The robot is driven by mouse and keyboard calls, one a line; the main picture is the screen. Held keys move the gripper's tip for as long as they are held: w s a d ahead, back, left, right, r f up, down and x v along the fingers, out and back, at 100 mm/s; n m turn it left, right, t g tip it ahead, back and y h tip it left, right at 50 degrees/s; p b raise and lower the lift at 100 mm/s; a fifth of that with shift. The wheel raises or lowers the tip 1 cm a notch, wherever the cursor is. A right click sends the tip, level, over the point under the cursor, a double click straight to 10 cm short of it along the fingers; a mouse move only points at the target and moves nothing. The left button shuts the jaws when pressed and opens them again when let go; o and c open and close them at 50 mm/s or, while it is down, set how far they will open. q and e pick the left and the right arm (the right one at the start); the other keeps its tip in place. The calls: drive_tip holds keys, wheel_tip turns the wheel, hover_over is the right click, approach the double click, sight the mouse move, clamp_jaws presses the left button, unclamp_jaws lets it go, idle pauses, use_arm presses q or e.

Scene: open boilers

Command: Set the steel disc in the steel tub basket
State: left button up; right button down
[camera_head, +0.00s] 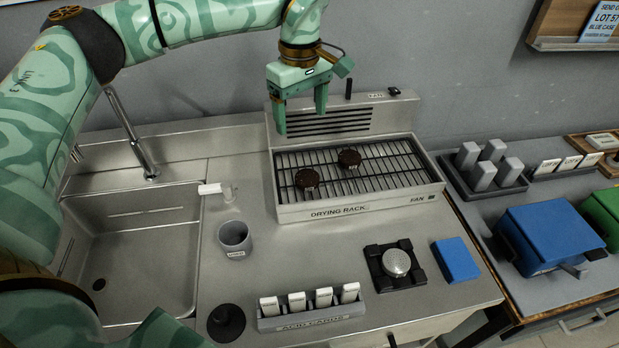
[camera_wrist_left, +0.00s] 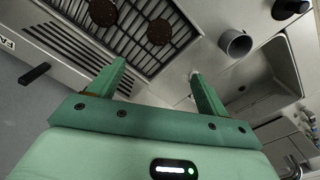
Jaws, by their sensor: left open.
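A round, shiny silver piece (camera_head: 396,263), which looks like the steel disc, sits in a square black holder (camera_head: 376,268) on the steel counter. A grey cup (camera_head: 234,237) with a small label stands near the sink and may be the tub basket; I cannot read the label. It also shows in the left wrist view (camera_wrist_left: 235,43). My left gripper (camera_head: 301,117) is open and empty, above the back of the drying rack and away from the disc and the cup. Its two fingers (camera_wrist_left: 158,72) point down with nothing between them. My right gripper is not in view.
The drying rack (camera_head: 345,208) holds two dark brown discs (camera_head: 349,158). An acid cards holder (camera_head: 312,322) and a black round piece (camera_head: 226,322) stand at the front. A blue block (camera_head: 456,260) lies right of the black holder. The sink (camera_head: 140,262) is left, with a faucet (camera_head: 130,135).

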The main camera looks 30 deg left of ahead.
use_arm(q)
drive_tip(key=b, duration=0.2)
hover_over(307, 176)
drive_tip(key=shift+m, duration=0.3)
drive_tip(key=f, duration=1.1)
drive_tip(key=shift+s+a+f, duration=0.15)
drive_tip(key=shift+s+a, duration=0.05)
drive_tip(key=shift+a, duration=0.1)
drive_tip(key=f, duration=0.1)
drive_tip(key=f+b, duration=0.1)
drive_tip(key=f, duration=0.3)
drive_tip(key=shift+w+d+f+b, duration=0.1)
drive_tip(key=shift+w+d+b, duration=0.05)
drive_tip(key=shift+d+b, duration=0.2)
drive_tip(key=c, duration=1.2)
drive_tip(key=shift+c, duration=0.2)
